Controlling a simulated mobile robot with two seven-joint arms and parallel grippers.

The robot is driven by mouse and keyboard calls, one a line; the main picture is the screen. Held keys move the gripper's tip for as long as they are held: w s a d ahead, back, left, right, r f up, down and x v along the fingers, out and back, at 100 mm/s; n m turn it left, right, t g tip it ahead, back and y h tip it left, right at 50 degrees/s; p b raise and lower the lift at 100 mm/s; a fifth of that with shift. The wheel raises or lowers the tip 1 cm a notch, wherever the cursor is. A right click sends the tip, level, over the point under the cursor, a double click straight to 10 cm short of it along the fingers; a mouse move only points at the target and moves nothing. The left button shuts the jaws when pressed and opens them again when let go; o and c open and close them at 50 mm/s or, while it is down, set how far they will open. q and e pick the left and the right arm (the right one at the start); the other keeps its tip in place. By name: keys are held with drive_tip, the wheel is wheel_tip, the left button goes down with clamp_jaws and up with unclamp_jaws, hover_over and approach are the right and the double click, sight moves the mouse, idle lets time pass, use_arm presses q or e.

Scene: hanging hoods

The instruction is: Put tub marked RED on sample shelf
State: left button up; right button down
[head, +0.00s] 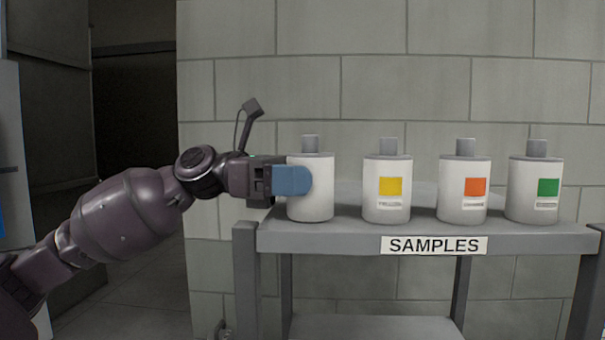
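A white tub (312,205) with a grey cap stands upright at the left end of the grey sample shelf (420,238), which bears a sign reading SAMPLES. Its base appears to be on the shelf top. My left gripper (292,181) reaches in from the left, and one blue finger lies across the left half of the tub's front. The other finger is hidden, so I cannot see whether the two are closed on the tub. No label shows on this tub; the finger covers part of its front. My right gripper is not in view.
Three similar tubs stand to the right in a row: yellow-labelled (386,212), orange-labelled (462,210) and green-labelled (532,212). There is a gap between the left tub and the yellow one. A block wall (400,90) is behind. A lower shelf (370,328) looks empty.

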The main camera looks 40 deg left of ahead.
use_arm(q)
drive_tip(key=o, duration=0.5)
drive_tip(key=shift+s+a, duration=0.15)
drive_tip(key=shift+a, duration=0.35)
drive_tip(key=shift+b+v, duration=1.15)
drive_tip(key=shift+v, duration=3.8)
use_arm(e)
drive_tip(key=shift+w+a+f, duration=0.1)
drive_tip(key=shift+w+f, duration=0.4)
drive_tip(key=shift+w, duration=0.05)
use_arm(q)
drive_tip(key=shift+d, duration=0.1)
